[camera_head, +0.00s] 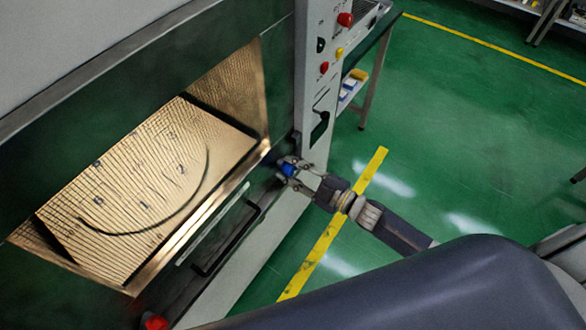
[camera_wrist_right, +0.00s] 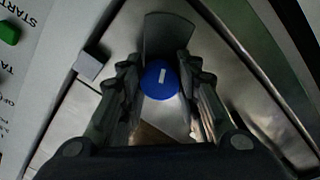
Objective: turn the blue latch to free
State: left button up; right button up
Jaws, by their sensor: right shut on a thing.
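The blue latch (camera_head: 288,170) is at the right side of the front of a dark green machine, beside the window. In the right wrist view it is a round blue knob (camera_wrist_right: 160,79) with a short white mark. My right gripper (camera_head: 287,172) reaches it from the right. Its two fingers (camera_wrist_right: 162,100) stand on either side of the knob and are shut on it; the exact contact is hard to see. My left gripper is not in view.
The machine's window (camera_head: 140,180) shows a lit metal interior. A dark handle bar (camera_head: 228,240) runs below it. A red knob (camera_head: 154,321) is at the lower left. A control panel (camera_head: 322,60) with red and yellow buttons stands above the latch.

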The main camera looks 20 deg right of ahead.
dwell(0.4)
jog(key=o, duration=1.1)
jog(key=v, duration=1.2)
jog(key=s+d+f+m+g+h, duration=0.2)
jog(key=s+f+m+h, duration=0.1)
jog(key=f, duration=0.6)
jog(key=s+d+f+m+g+h, duration=0.1)
jog(key=s+d+f+m+h, duration=0.2)
jog(key=f, duration=0.6)
jog(key=s+d+f+m+g+h, duration=0.2)
jog(key=s+f+m+h, duration=0.15)
jog(key=f, duration=0.65)
jog(key=s+a+f+m+g, duration=0.1)
jog(key=s+f, duration=0.3)
jog(key=s, duration=0.4)
jog(key=s+a+f+m+g+h, duration=0.1)
jog(key=s+f+g, duration=0.3)
jog(key=s, duration=0.4)
jog(key=s+a+f+m+g, duration=0.2)
jog(key=s+a+f+g, duration=0.1)
jog(key=s+f, duration=0.3)
jog(key=shift+s+a+m+h, duration=0.15)
jog(key=shift+s+m, duration=0.05)
jog(key=shift+s, duration=0.4)
jog(key=shift+s+a+m+h, duration=0.1)
jog(key=shift+s+a+m, duration=0.05)
jog(key=shift+s, duration=0.4)
